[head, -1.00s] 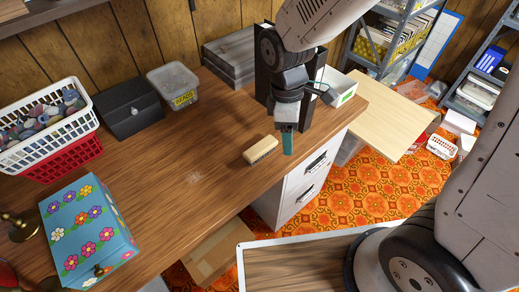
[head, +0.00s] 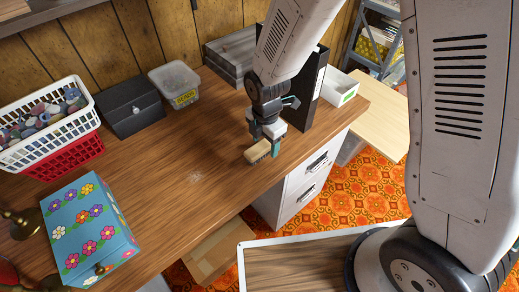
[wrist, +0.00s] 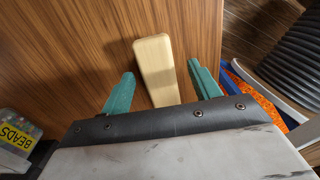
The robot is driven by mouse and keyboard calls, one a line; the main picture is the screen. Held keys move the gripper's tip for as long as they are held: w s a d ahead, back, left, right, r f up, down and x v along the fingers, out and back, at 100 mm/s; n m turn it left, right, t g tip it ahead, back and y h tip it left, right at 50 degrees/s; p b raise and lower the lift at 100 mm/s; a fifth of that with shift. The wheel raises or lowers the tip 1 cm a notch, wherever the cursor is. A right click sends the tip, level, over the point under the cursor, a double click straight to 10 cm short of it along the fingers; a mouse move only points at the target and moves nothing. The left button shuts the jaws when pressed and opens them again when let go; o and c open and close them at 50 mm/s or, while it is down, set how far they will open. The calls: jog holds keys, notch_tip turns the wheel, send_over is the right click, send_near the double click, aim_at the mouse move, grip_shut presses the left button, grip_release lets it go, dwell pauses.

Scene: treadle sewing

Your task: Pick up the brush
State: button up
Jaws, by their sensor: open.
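The brush (head: 257,151) lies on the wooden desk near its front edge, with a pale wooden back and darker bristles below. In the wrist view the brush (wrist: 156,66) shows its pale back between the two teal fingers, with space on both sides. My gripper (head: 265,145) is open and down at the brush, one finger on either side. It also shows in the wrist view (wrist: 160,90). The near end of the brush is hidden behind the gripper body in the wrist view. I cannot tell whether a finger touches it.
A black file holder (head: 305,95) and a white box (head: 340,87) stand behind my gripper. A bead tub (head: 175,84), a dark box (head: 132,106), a white basket (head: 45,125) and a flowered box (head: 88,232) stand to the left. The desk's middle is clear.

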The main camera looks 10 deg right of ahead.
notch_tip(320, 180, down, 2)
jog(key=shift+c, duration=0.3)
jog(key=c, duration=1.1)
jog(key=shift+r, duration=0.1)
